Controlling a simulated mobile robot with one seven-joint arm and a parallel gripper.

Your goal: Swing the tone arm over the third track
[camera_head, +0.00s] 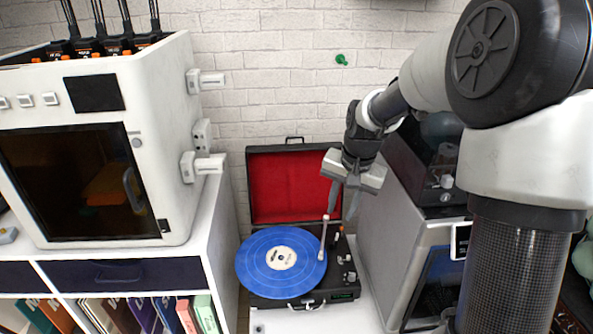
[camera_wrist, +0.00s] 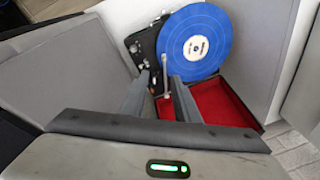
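The record player (camera_head: 300,303) is an open black case with a red-lined lid. A blue record (camera_head: 257,262) with a cream label lies on it; it also shows in the wrist view (camera_wrist: 218,40). My gripper (camera_head: 341,213) is above the tone arm's rear, fingers pointing down, open and empty. In the wrist view the tone arm (camera_wrist: 165,75) shows between the fingertips of my gripper (camera_wrist: 158,80); I cannot tell its depth between them.
The red-lined lid (camera_head: 289,188) stands up behind the record, close to my gripper. A grey machine (camera_head: 395,250) stands close on the right. A white cabinet (camera_head: 216,235) carrying a white printer (camera_head: 165,110) is on the left. Small knobs (camera_head: 348,268) sit right of the tone arm.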

